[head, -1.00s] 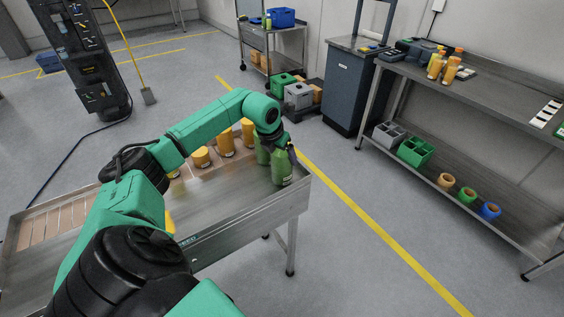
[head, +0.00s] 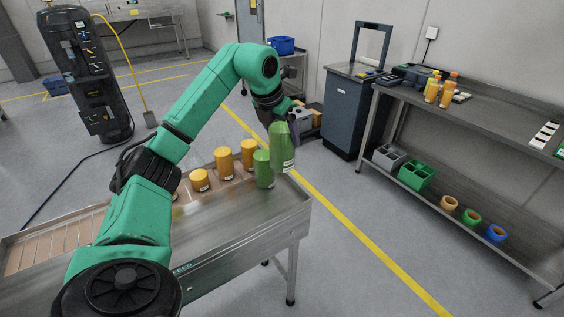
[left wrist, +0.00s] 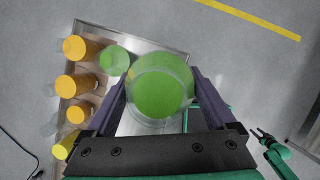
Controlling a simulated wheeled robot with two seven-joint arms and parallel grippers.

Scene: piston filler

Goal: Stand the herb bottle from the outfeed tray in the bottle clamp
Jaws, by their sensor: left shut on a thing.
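My left gripper (head: 286,122) is shut on a green herb bottle (head: 281,148), upright or nearly so, held above the right end of the metal outfeed tray (head: 240,222). In the left wrist view the held bottle (left wrist: 162,92) fills the space between the two fingers (left wrist: 160,100). Another green bottle (head: 264,172) stands on the tray, just left of and below the held one; it also shows in the left wrist view (left wrist: 114,61). My right gripper (left wrist: 262,136) shows small at the right edge of the left wrist view. I cannot make out the bottle clamp.
Several orange and yellow bottles (head: 224,163) stand along the tray's far side. A workbench (head: 470,95) at right carries orange-topped bottles (head: 433,88), with bins (head: 416,176) and coloured rings (head: 468,194) on its lower shelf. A dark cabinet (head: 349,112) stands behind. Floor between tray and bench is clear.

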